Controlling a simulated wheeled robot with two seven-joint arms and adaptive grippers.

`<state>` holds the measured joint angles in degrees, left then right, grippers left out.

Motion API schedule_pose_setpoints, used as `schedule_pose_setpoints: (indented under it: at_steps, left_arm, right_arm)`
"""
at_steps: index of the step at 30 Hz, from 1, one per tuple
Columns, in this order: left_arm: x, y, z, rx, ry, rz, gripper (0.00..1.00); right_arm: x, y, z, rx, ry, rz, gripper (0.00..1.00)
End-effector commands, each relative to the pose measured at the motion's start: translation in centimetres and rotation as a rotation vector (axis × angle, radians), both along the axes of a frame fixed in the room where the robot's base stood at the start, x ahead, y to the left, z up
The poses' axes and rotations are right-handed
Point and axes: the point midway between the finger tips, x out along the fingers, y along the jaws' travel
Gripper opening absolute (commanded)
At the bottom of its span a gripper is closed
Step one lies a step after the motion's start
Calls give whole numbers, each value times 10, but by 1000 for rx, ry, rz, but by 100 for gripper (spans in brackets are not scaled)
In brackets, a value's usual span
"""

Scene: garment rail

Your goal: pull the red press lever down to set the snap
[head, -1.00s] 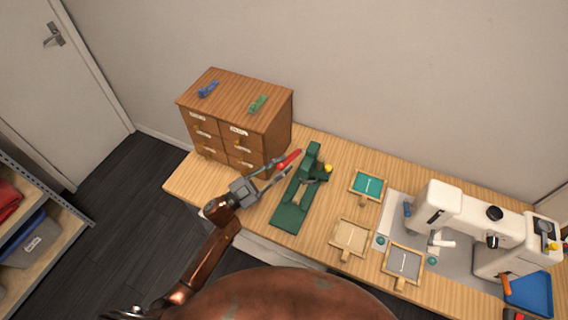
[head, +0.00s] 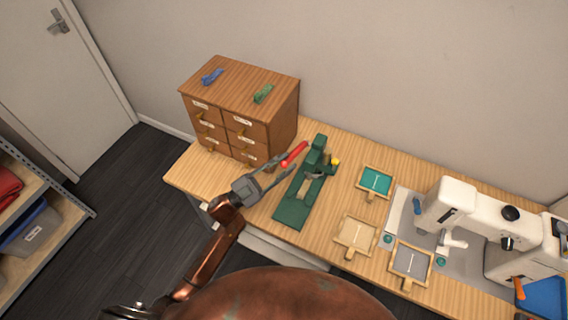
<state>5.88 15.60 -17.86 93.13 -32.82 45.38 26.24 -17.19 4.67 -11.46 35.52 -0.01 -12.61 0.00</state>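The green snap press (head: 303,196) stands on the wooden table, with its red lever (head: 295,154) sticking out at the upper left of its head. My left gripper (head: 283,168) is just left of the press. Its two fingers are spread apart, pointing up and right toward the lever. The upper fingertip is close to the red lever; I cannot tell whether it touches. My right gripper is not in view.
A wooden drawer cabinet (head: 236,112) with blue and green clips on top stands behind the gripper. Small framed trays, one teal (head: 375,181), lie right of the press. A white sewing machine (head: 480,220) stands farther right.

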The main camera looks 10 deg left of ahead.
Motion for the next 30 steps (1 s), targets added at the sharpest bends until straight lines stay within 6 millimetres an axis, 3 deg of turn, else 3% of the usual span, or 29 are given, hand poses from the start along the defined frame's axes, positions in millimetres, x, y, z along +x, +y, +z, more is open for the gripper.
schedule_pose_setpoints:
  at_steps: [6, 17, 30]
  left_arm:
    - [0, 0, 0, 1, 0, -1, 37]
    - [-3, 4, -5, 3, 3, -1, 37]
    - [-42, 66, -45, 3, 4, 1, 37]
  right_arm:
    - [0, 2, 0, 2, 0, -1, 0]
    - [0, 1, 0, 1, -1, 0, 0]
    - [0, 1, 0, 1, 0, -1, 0]
